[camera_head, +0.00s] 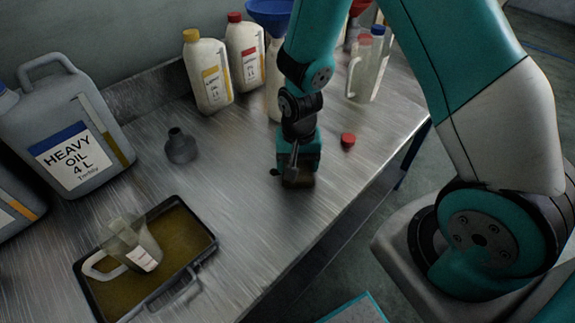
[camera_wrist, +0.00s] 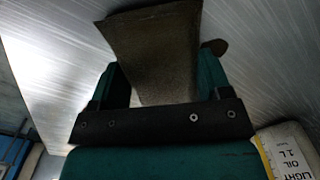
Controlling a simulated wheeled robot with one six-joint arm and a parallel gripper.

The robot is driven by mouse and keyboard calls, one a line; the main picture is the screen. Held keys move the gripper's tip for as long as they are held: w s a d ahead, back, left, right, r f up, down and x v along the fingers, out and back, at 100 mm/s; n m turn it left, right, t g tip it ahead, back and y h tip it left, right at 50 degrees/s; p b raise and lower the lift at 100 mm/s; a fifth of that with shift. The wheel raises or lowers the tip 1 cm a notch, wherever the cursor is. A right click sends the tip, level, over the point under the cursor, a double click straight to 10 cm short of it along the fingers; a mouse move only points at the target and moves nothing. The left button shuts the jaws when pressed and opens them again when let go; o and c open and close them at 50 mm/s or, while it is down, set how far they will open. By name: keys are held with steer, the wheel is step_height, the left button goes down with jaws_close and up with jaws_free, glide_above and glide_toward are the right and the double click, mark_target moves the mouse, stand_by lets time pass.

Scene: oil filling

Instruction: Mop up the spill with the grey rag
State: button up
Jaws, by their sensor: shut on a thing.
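My gripper (camera_head: 297,165) points down at the metal bench, right of its middle. It is shut on the grey rag (camera_wrist: 155,40), which looks brownish-grey and spreads out between the two teal fingers in the wrist view. In the head view only a small brown part of the rag (camera_head: 298,182) shows under the gripper, at or close to the bench top. A small brown patch (camera_wrist: 216,46), which looks like part of the spill, shows beside the rag. The rest of the spill is hidden, if there is more.
A drip tray (camera_head: 205,225) holding oil and a clear jug (camera_head: 130,240) lies at front left. A heavy oil can (camera_head: 70,125), a dark funnel-like piece (camera_head: 180,146) and white bottles (camera_head: 207,75) stand behind. A red cap (camera_head: 348,140) lies right of the gripper, near the bench edge.

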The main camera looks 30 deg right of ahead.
mark_target(275, 173)
steer(key=w+a, duration=0.1)
steer(key=a, duration=0.2)
steer(key=w+a, duration=0.1)
steer(key=a, duration=0.2)
steer(key=w+a+p, duration=0.1)
steer(key=w+a, duration=0.1)
steer(key=a, duration=0.2)
steer(key=d, duration=1)
steer(key=shift+p, duration=0.3)
steer(key=shift+s+a, duration=0.35)
steer(key=shift+a, duration=0.5)
steer(key=shift+s+a, duration=0.35)
steer(key=shift+a, duration=0.45)
steer(key=shift+s+a, duration=0.35)
steer(key=shift+a, duration=0.5)
steer(key=shift+r, duration=0.1)
step_height(275, 173, up, 7)
steer(key=p, duration=0.6)
steer(key=shift+d, duration=0.1)
